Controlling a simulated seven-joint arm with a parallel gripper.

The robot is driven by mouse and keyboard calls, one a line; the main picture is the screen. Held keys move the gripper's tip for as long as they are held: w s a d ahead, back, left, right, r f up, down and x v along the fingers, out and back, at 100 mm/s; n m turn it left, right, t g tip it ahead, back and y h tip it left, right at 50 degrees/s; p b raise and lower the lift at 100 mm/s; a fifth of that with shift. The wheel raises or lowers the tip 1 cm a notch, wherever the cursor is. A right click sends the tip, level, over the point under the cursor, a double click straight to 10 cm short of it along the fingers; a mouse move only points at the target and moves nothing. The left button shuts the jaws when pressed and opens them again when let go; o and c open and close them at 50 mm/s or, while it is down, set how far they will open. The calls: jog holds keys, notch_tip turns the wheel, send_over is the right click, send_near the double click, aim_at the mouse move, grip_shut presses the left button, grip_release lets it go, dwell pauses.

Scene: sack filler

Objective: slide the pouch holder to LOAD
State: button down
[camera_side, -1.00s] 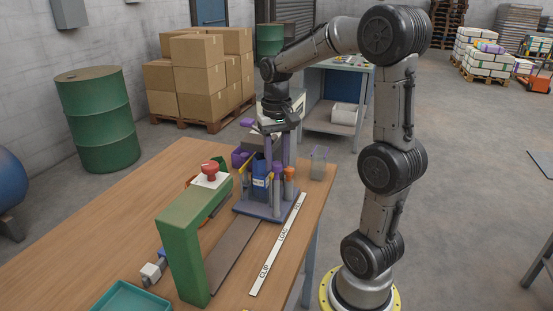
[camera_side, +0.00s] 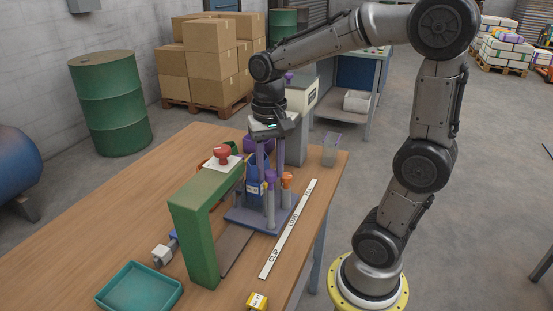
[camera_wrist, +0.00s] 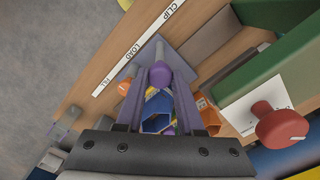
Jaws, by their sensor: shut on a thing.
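The white label strip (camera_side: 286,235) reads CLIP, LOAD and FILL from near to far. The plate's right edge lies beside the LOAD word, with CLIP nearer than the plate.
A green frame (camera_side: 193,235) with a red button (camera_side: 222,153) stands left of the holder. A dark track (camera_side: 235,243) runs bare in front of the plate. A teal tray (camera_side: 140,288) and a yellow block (camera_side: 257,300) lie near the front. A clear container (camera_side: 330,150) stands behind.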

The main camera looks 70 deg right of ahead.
jog(key=shift+w+a+r, duration=0.1)
jog(key=shift+a, duration=0.95)
jog(key=c, duration=0.5)
grip_release()
notch_tip(320, 180, up, 14)
jog(key=shift+f, duration=0.1)
